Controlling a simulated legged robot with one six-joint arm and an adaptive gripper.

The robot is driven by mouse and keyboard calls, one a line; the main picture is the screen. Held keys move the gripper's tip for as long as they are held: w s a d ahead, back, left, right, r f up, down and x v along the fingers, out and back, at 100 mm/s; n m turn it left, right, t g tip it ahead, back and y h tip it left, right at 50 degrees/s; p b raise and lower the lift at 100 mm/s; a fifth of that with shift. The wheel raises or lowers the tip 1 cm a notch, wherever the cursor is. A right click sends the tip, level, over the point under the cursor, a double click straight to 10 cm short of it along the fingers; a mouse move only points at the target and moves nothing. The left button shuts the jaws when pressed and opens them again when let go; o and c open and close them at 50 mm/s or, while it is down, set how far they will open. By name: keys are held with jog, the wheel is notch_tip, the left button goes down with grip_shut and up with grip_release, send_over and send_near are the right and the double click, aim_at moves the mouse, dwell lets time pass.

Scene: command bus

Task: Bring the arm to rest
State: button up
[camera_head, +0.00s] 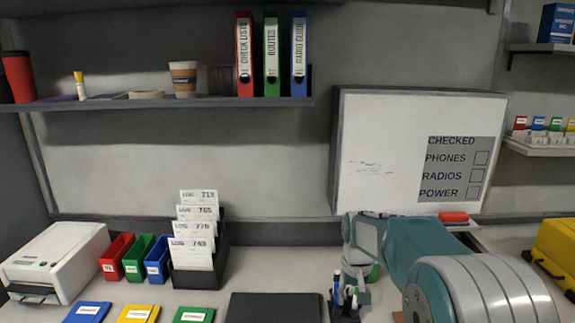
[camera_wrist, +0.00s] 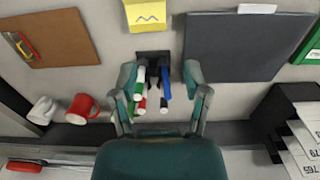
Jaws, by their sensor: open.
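My teal arm (camera_head: 412,245) reaches in from the lower right in the head view, bent over the desk. My gripper (camera_wrist: 160,72) is open in the wrist view, with its two fingers apart. A dark pen holder (camera_wrist: 153,55) with green, red, white and blue markers (camera_wrist: 152,88) shows between the fingers. I see no finger closed on a marker. The head view also shows the pen holder (camera_head: 345,313) at the bottom, below the gripper, which is partly hidden by the arm there.
A dark flat pad (camera_head: 275,307) lies left of the pen holder. A black card rack (camera_head: 222,262) and a white printer (camera_head: 55,258) stand further left. A whiteboard (camera_head: 385,130) is behind the arm. A red mug (camera_wrist: 82,107) and a clipboard (camera_wrist: 55,40) show in the wrist view.

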jog(key=s+r+t, duration=0.3)
jog(key=s+r, duration=0.7)
jog(key=s, duration=0.4)
jog(key=s+t, duration=0.2)
jog(key=s, duration=1.2)
jog(key=shift+s+t, duration=0.15)
jog(key=shift+t, duration=0.15)
